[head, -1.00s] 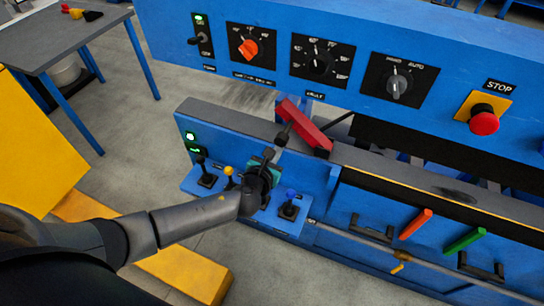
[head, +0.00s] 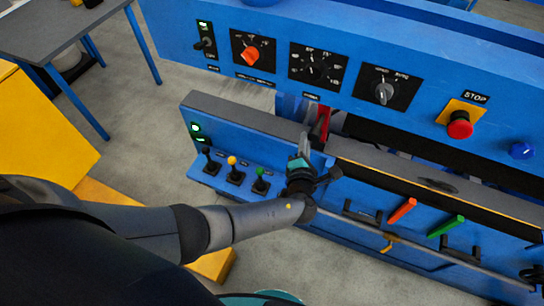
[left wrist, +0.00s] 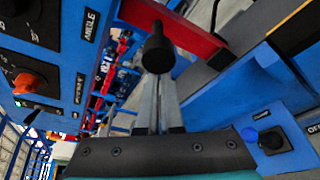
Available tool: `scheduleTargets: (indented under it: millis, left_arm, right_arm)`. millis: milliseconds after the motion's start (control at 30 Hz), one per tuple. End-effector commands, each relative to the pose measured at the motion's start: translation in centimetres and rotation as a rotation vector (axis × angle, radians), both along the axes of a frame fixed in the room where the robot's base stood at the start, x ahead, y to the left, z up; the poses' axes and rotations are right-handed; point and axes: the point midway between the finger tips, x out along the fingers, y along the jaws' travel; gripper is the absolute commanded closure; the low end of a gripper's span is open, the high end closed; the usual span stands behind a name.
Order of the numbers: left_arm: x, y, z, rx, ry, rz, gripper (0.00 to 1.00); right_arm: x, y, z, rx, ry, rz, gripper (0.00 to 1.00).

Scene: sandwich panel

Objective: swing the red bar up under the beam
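The red bar (head: 324,120) stands in the gap between the lower panel and the blue beam (head: 440,72) that carries the dials. In the head view only a narrow part shows; its lower end is hidden by the lower panel and my gripper. In the left wrist view the red bar (left wrist: 180,30) crosses the top, with a black knob (left wrist: 157,50) on a short stem in front of it. My left gripper (head: 301,155) is at this knob. Its two fingers (left wrist: 158,105) lie close together, their tips covered by the knob; contact is unclear. My right gripper does not show.
Small levers with black, yellow and green knobs (head: 232,170) stand on a ledge left of my gripper. A red stop button (head: 460,124), orange handle (head: 402,210) and green handle (head: 445,227) are to the right. A grey table (head: 60,30) stands at upper left.

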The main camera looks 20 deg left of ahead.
Motion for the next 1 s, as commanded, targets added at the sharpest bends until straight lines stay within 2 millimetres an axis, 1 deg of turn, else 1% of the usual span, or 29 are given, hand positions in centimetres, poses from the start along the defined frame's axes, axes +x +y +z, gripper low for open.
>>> scheduleTargets:
  millis: [100, 300, 800, 933, 1000]
  left_arm:
    - [0.0, -0.5, 0.1, 0.047, -0.002, 0.002, 1.00]
    - [0.0, -1.1, 0.2, 0.089, -0.003, -0.001, 1.00]
    - [-0.1, -1.6, 0.2, 0.093, -0.002, -0.008, 1.00]
    - [0.1, -1.1, -0.1, 0.094, -0.002, -0.008, 1.00]
    - [0.5, 0.0, -0.6, 0.096, -0.002, -0.005, 1.00]
  right_arm:
    - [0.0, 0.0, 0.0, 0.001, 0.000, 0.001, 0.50]
    - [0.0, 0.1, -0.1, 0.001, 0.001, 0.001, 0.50]
    - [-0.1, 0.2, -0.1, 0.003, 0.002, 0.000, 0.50]
    - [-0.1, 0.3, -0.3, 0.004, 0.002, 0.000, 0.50]
    - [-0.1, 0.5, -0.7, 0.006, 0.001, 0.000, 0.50]
